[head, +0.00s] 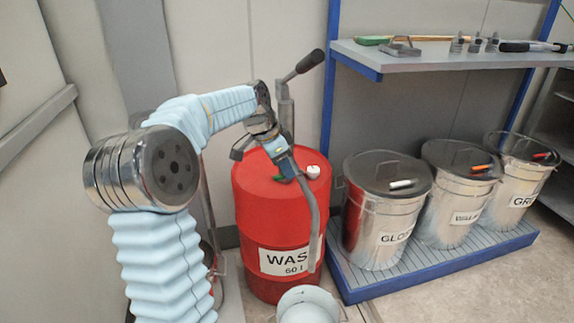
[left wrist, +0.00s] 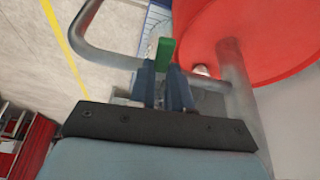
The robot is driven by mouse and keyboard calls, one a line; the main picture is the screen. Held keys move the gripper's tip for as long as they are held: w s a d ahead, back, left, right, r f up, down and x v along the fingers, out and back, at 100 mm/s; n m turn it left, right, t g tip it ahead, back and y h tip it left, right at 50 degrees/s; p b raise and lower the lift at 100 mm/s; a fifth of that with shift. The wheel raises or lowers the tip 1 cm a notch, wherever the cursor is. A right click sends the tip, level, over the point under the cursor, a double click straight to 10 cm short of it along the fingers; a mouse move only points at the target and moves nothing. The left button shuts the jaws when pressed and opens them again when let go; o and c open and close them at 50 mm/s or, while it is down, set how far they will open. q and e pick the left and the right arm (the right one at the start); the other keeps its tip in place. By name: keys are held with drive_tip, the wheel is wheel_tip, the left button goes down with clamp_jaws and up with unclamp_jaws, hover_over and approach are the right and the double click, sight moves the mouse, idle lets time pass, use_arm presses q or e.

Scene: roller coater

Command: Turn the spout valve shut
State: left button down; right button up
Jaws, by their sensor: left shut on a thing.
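The spout valve shows as a green handle (left wrist: 165,52) between the fingertips of my left gripper (left wrist: 164,76) in the left wrist view. The fingers are shut on it. In the head view my left gripper (head: 288,167) is above the top of the red drum, and a bit of the green handle (head: 279,178) shows beside it. The grey spout pipe (head: 314,222) curves down in front of the drum; it also shows in the left wrist view (left wrist: 92,52). The fingers partly hide the valve body. My right gripper is out of view.
The red waste drum (head: 252,212) has a hand pump with a black-gripped lever (head: 310,62) on top and a white cap (head: 313,171). A pale bucket (head: 308,304) stands below the spout. Several lidded metal bins, one labelled GLOS (head: 372,242), stand on a blue-edged platform at right.

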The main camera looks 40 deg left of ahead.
use_arm(q)
drive_tip(key=shift+w+a+m, duration=0.15)
drive_tip(key=shift+a+m, duration=0.15)
drive_tip(key=shift+m, duration=0.4)
drive_tip(key=shift+p, duration=0.3)
drive_tip(key=c, duration=1.1)
unclamp_jaws()
drive_tip(key=shift+g+h, duration=0.3)
drive_tip(key=shift+o, duration=0.2)
drive_tip(key=shift+r, duration=0.1)
drive_tip(key=p+v, duration=0.1)
drive_tip(key=v, duration=1.2)
drive_tip(key=shift+s+r+p, duration=0.2)
drive_tip(key=shift+r+p, duration=0.05)
drive_tip(key=shift+p, duration=0.05)
